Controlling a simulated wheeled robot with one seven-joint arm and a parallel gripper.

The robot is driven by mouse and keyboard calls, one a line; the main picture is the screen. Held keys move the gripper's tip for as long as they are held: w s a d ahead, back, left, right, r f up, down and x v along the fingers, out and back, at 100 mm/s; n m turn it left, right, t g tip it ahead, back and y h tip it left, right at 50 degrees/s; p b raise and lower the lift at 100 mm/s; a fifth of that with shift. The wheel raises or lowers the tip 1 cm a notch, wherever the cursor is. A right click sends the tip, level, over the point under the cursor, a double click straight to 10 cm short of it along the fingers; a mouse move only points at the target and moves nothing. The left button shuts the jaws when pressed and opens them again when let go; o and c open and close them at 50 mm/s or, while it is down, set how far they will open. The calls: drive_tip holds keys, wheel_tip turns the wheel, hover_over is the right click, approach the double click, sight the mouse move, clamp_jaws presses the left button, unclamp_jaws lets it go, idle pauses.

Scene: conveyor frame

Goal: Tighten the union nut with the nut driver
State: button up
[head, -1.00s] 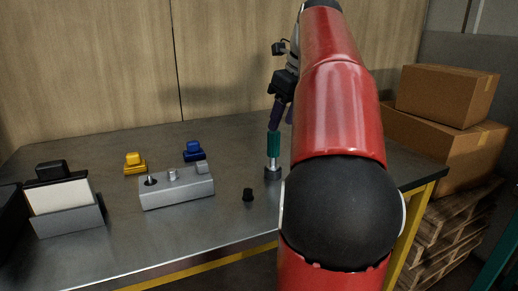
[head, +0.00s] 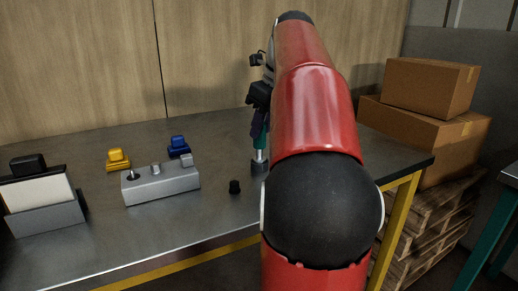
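The nut driver (head: 262,139) has a teal handle and a bright metal shaft. It stands upright at the back right of the table, its lower end in or on a dark grey round piece (head: 260,167). My gripper (head: 257,126) points down at the top of the handle, its dark purple finger overlapping the teal. My arm hides its right side, so I cannot tell whether it grips. A grey block (head: 163,187) with a dark stud (head: 133,177), a short metal cylinder (head: 155,168) and a raised square end lies left of the driver. I cannot tell which fitting is the union nut.
A small black knob-like piece (head: 234,187) stands between block and driver. Yellow (head: 117,160) and blue (head: 179,147) pieces sit behind the block. A grey holder (head: 46,216) is at the left. Cardboard boxes (head: 430,86) stand beyond the table's right end. The front tabletop is clear.

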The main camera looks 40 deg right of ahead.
drive_tip(key=shift+r, duration=0.1)
drive_tip(key=c, duration=0.5)
wheel_tip(320, 180, up, 3)
drive_tip(key=p, duration=0.3)
drive_tip(key=shift+r+b, duration=0.2)
drive_tip(key=shift+b, duration=0.15)
drive_tip(key=shift+r, duration=0.6)
